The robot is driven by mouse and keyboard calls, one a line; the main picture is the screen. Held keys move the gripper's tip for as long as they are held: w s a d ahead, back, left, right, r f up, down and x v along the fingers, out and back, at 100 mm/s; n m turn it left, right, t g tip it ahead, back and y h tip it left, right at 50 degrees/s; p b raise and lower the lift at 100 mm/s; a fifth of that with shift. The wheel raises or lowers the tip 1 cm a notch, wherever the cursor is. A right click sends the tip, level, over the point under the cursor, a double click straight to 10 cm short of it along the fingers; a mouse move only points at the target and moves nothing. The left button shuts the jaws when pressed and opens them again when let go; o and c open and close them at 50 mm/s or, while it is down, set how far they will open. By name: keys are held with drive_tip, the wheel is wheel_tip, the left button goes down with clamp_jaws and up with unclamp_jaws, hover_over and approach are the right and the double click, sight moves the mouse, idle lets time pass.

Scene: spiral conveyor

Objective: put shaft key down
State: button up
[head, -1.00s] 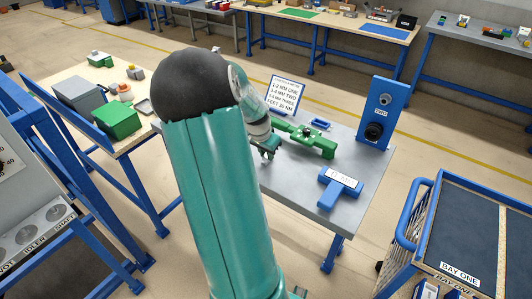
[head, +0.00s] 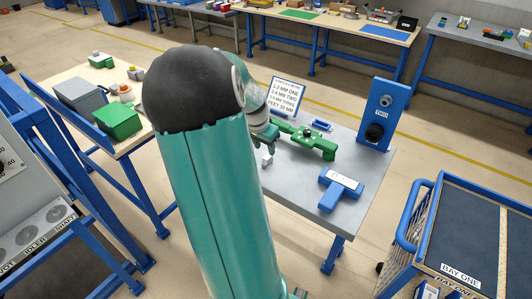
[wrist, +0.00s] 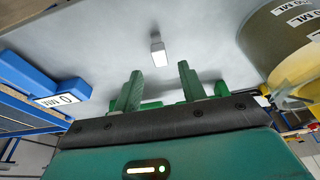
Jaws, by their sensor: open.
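The shaft key appears to be the small pale grey block (head: 267,159) on the grey table (head: 290,190), just below my gripper (head: 268,138) in the head view. In the wrist view the key (wrist: 159,54) lies on the grey surface beyond my fingertips. My gripper (wrist: 160,76) has its two green fingers apart, with nothing held between them. A clear gap shows between the fingertips and the key. My arm hides the left part of the table in the head view.
A green tool (head: 308,140), a blue T-shaped piece (head: 340,187), a sign (head: 286,97) and a blue upright block (head: 378,115) stand around the table. A yellow labelled container (wrist: 292,55) is close at right in the wrist view. The table's front middle is clear.

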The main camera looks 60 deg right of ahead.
drive_tip(key=v, duration=0.7)
drive_tip(key=shift+r, duration=0.1)
drive_tip(key=w+a+r+n+t+y, duration=0.1)
drive_tip(key=w+a+r+n+t, duration=0.25)
drive_tip(key=a, duration=0.75)
drive_tip(key=w+a+r+n+y, duration=0.1)
drive_tip(key=w+a+r+n, duration=0.1)
drive_tip(key=w+a+n, duration=0.6)
drive_tip(key=s+a+r+n+t, duration=0.1)
drive_tip(key=s+a+n, duration=0.3)
drive_tip(key=a, duration=0.9)
drive_tip(key=s+a+r+n+t+y, duration=0.1)
drive_tip(key=s+a+n, duration=0.3)
drive_tip(key=a, duration=0.9)
drive_tip(key=shift+s+a+r+t, duration=0.25)
drive_tip(key=shift+r+t, duration=0.1)
drive_tip(key=shift+r, duration=0.4)
drive_tip(key=shift+c, duration=0.5)
drive_tip(key=shift+a+n, duration=0.15)
drive_tip(key=shift+n, duration=0.1)
